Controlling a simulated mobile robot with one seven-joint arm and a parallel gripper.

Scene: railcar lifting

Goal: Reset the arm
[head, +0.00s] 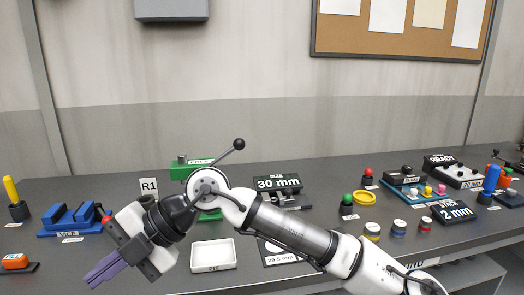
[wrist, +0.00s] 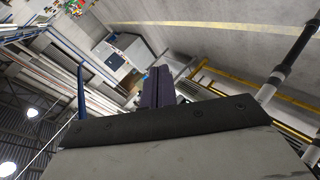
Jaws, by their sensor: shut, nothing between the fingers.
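My arm reaches in from the lower right of the head view, bent at a joint in the middle. My gripper (head: 104,272) hangs at the lower left, with its purple fingers together and nothing between them. The fingers point down and left, in front of the dark bench (head: 130,262). In the wrist view the fingers (wrist: 158,88) stick up past the gripper body, close together and empty. Behind them the wrist view shows a tilted view of the room, with floor, wall and ceiling lamps.
A white tray (head: 228,255) lies right of my gripper. A blue block fixture (head: 70,222) and a yellow-handled tool (head: 12,190) stand to the left. A green fixture (head: 190,168) stands behind my arm. Several buttons, rings and a "30 mm" sign (head: 278,184) fill the right.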

